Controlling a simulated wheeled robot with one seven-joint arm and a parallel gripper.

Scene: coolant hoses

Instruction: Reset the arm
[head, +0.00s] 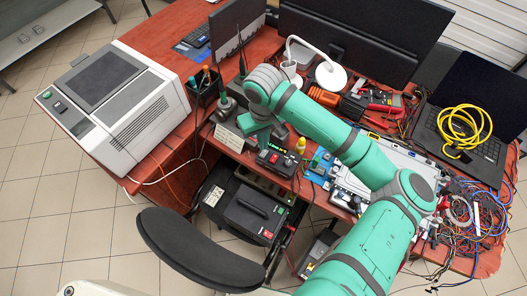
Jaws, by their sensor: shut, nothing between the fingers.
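My teal arm reaches in from the bottom right, over the cluttered red desk (167,180). It bends at the elbow and runs up and left to a wrist near the middle of the view. My gripper (262,138) points down from that wrist, over the front part of the desk between the black pen cup and a small dark control box (278,161). It is shut and holds nothing. Its fingers are small and hard to make out here. I cannot tell how high it hangs above the desk. No coolant hose can be clearly made out.
A large grey-white machine (112,105) stands at left. Monitors (345,35) and a white lamp (330,75) stand behind the arm. A laptop with a yellow cable coil (460,128) and tangled wires (475,215) fill the right. A black chair (200,250) stands in front. Tiled floor at left is clear.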

